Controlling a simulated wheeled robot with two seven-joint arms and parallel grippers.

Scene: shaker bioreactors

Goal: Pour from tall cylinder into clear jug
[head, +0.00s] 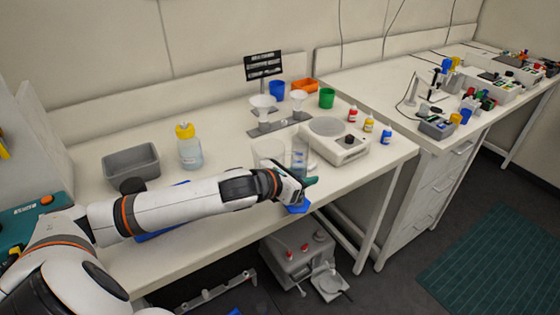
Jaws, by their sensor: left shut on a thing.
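The tall cylinder (299,153) is clear with a bluish tint and has a blue foot (298,208). It looks about upright near the bench's front edge. My left gripper (298,183) is shut on the tall cylinder at its lower part, and the fingers hide that part. The clear jug (266,151) stands just left of the cylinder, and my left arm hides its lower part. I cannot tell whether the cylinder and jug touch, or how much liquid is in either. My right gripper is not in view.
A white scale-like device (345,150) stands right of the cylinder. Funnels on a stand (262,110), a blue cup (277,90) and a green cup (327,98) are behind. A yellow-capped bottle (189,150) and a grey tub (131,166) stand left. Small dropper bottles (368,125) are at right.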

